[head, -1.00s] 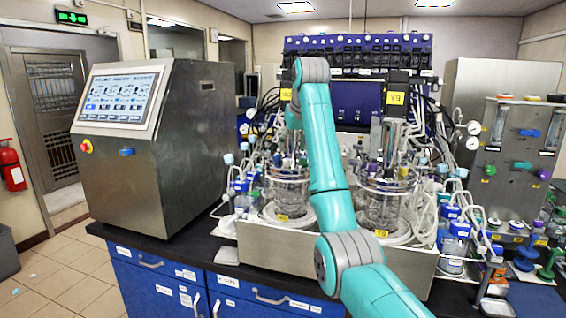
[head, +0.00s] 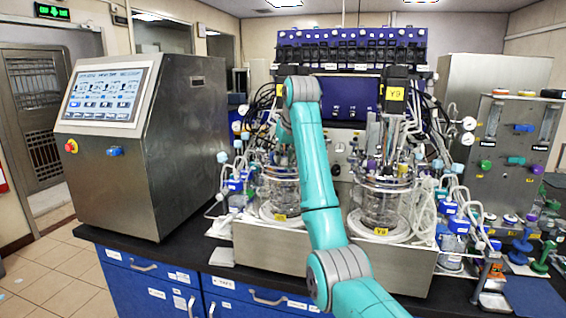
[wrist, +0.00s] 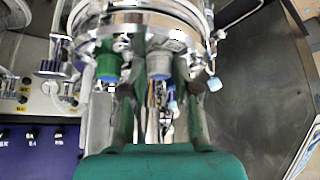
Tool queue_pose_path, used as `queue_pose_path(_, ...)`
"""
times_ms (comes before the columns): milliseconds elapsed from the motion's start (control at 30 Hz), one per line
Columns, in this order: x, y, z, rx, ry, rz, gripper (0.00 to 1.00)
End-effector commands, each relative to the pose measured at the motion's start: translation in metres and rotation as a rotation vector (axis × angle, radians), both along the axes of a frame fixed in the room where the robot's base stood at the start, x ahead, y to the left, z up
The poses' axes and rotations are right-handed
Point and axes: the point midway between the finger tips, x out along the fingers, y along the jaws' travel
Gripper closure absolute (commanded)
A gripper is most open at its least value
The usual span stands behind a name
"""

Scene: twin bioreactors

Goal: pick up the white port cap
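In the wrist view, a pale grey-white cap (wrist: 166,64) sits at the rim of a steel vessel head plate (wrist: 150,20); it looks like the white port cap, but I cannot be sure. My gripper (wrist: 158,75) has its two teal fingers apart, reaching up the picture on either side of this cap. I cannot tell whether either finger touches it. A green cap (wrist: 108,66) is just left of the left finger. In the head view, my gripper is hidden behind my arm, and I cannot make out the white cap there.
The right glass vessel (head: 382,205) stands on a steel base among tubes and cables. A steel console with a screen (head: 105,95) stands at left. A panel with coloured knobs (head: 515,140) is at right. Small blue-tipped fittings (wrist: 214,84) lie near the right finger.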

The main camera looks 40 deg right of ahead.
Motion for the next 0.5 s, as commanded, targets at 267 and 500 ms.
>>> queue_pose_path(267,0.0,0.0,0.0001,0.0,0.0,0.0,0.94)
queue_pose_path(500,0.0002,0.0003,0.0011,0.0,0.0,0.0,0.94)
